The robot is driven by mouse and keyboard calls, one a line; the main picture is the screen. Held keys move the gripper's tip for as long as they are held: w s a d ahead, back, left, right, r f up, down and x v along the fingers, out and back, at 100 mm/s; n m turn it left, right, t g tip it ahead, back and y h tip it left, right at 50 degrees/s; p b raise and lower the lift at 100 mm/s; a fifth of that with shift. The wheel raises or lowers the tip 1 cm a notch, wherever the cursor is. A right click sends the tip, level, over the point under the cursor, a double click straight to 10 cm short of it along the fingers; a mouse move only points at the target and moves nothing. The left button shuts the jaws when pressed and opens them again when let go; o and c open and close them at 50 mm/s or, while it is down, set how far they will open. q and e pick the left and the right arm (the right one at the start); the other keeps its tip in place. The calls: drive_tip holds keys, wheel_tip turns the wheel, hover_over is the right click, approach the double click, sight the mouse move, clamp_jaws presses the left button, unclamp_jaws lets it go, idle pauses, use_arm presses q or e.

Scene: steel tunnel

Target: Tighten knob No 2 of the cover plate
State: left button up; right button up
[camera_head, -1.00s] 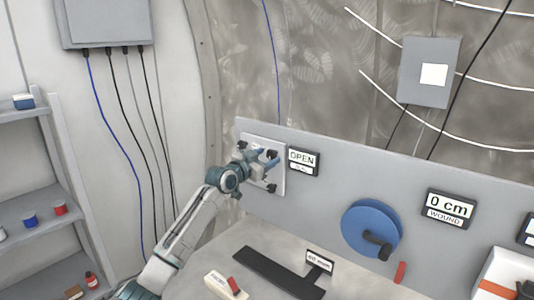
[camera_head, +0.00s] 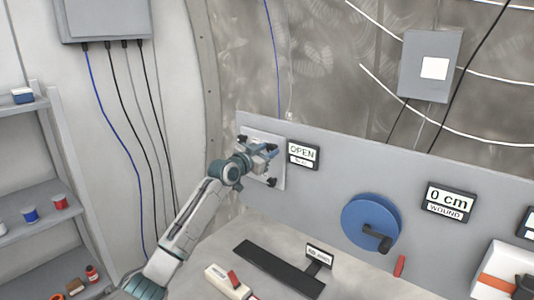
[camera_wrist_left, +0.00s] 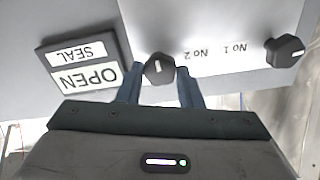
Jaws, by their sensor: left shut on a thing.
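The cover plate (camera_head: 279,176) is a pale square plate on the grey panel, with dark knobs near its corners. My left gripper (camera_head: 272,151) is at the plate and hides part of it. In the left wrist view, the fingers (camera_wrist_left: 160,84) stand on either side of a dark knob with a white mark, knob No 2 (camera_wrist_left: 158,68), shut on it. The "No 2" label is beside this knob. Knob No 1 (camera_wrist_left: 286,50) is apart, to the right. A display (camera_head: 303,155) by the plate reads OPEN; SEAL shows in the wrist view. My right gripper is not in view.
A blue wheel with a black crank (camera_head: 370,222) and a 0 cm display (camera_head: 449,204) are further right on the panel. Shelves (camera_head: 40,200) stand at left.

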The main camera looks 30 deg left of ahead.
use_arm(q)
drive_tip(key=m+b, duration=0.8)
drive_tip(key=m, duration=0.2)
drive_tip(key=shift+f+b, duration=0.2)
drive_tip(key=shift+b, duration=0.2)
drive_tip(key=m+b, duration=0.2)
drive_tip(key=m, duration=0.5)
drive_tip(key=shift+m, duration=0.3)
drive_tip(key=o, duration=1)
